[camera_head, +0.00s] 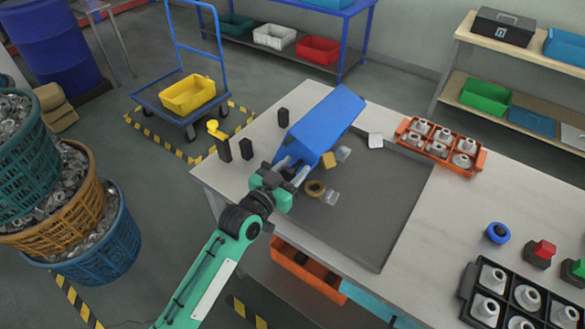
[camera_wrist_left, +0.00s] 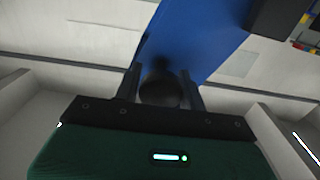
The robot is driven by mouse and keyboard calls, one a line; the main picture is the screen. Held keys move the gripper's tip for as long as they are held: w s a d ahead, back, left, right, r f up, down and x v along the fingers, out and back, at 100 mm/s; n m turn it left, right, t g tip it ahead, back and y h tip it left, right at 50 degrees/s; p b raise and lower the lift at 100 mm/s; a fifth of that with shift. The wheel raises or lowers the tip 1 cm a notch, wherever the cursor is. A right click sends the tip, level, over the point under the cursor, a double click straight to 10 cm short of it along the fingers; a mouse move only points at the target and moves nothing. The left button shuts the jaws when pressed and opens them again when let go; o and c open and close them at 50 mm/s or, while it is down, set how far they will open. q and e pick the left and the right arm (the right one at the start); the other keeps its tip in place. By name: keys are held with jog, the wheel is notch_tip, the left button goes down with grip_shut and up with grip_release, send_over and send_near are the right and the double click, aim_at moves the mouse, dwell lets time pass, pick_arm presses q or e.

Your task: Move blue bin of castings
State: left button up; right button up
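A blue bin (camera_head: 322,122) is tilted over the back left of the table, its far end higher. No castings show inside it. My left gripper (camera_head: 283,178) is at its lower near end. In the left wrist view, the fingers (camera_wrist_left: 160,88) stand apart on either side of a dark round part, with the blue bin (camera_wrist_left: 190,42) just beyond. The gripper seems closed on this end of the bin, though the contact is partly hidden. A blue basket of castings (camera_head: 104,252) stands on the floor at left, under orange and teal baskets. My right gripper is out of view.
Small black blocks (camera_head: 246,149) stand left. An orange tray of castings (camera_head: 440,146) is at right. A cart with a yellow bin (camera_head: 188,94) stands behind.

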pick_arm(q)
grip_shut()
jog(key=shift+a+r, duration=0.15)
jog(key=shift+r, duration=0.1)
jog(key=shift+w+a+r+n+p, duration=0.25)
jog(key=shift+r+n+p, duration=0.2)
jog(key=shift+n, duration=0.25)
notch_tip(320, 180, up, 3)
jog(key=n+p, duration=0.2)
jog(key=n, duration=0.6)
send_over(279, 153)
jog(key=s+a, duration=0.2)
jog(key=a, duration=0.1)
jog(key=w+a+f+n+b, duration=0.6)
jog(key=a+n, duration=0.4)
jog(key=n, duration=0.3)
jog(key=shift+w, duration=0.4)
jog(key=shift+a+f, duration=0.1)
jog(key=shift+f, duration=0.05)
